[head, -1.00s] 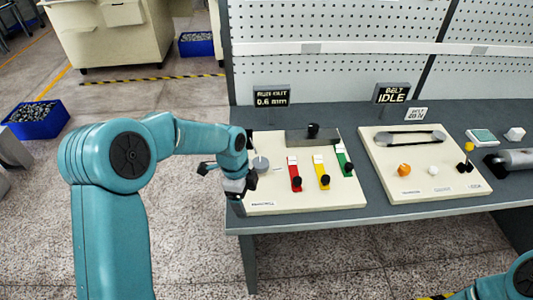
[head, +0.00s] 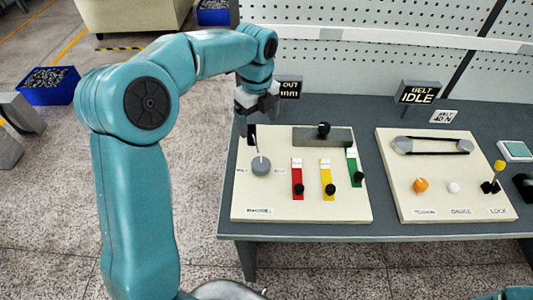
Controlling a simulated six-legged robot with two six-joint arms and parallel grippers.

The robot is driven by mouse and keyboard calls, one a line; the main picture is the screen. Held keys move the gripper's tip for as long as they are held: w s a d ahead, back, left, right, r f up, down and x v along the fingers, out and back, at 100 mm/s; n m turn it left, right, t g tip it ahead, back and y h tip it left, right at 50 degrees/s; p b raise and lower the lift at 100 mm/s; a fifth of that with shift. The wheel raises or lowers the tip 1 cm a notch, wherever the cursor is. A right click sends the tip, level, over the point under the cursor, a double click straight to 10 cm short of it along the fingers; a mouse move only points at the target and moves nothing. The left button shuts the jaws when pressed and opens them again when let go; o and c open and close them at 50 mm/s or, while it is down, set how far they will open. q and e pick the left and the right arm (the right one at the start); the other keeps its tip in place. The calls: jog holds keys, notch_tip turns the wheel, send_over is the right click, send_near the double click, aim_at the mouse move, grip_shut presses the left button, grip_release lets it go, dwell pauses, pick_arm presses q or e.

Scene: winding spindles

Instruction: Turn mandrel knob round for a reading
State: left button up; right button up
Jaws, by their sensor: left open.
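The mandrel knob (head: 261,166) is a round grey disc with a thin pale pointer, at the left of a cream panel (head: 300,209) on the bench. Small labels flank it. My left gripper (head: 247,128) is open and empty, pointing down, above and behind the knob in the picture. It appears apart from the knob. The run-out display (head: 290,88) stands at the back, its left part hidden by my left gripper, so the reading is not legible. My right gripper is not in view.
Red (head: 297,180), yellow (head: 326,180) and green (head: 353,168) sliders with black knobs are right of the knob. A grey block (head: 318,138) with a black knob sits behind them. A second panel (head: 440,205) with a belt stands to the right, with a BELT IDLE sign (head: 418,93).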

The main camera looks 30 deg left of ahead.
aim_at(260, 162)
pick_arm(q)
notch_tip(260, 162, down, 16)
jog(key=shift+s+d+p, duration=0.1)
jog(key=shift+s+p, duration=0.05)
jog(key=shift+p, duration=1)
jog(key=shift+d, duration=0.2)
jog(key=shift+f, duration=0.1)
jog(key=c, duration=1.1)
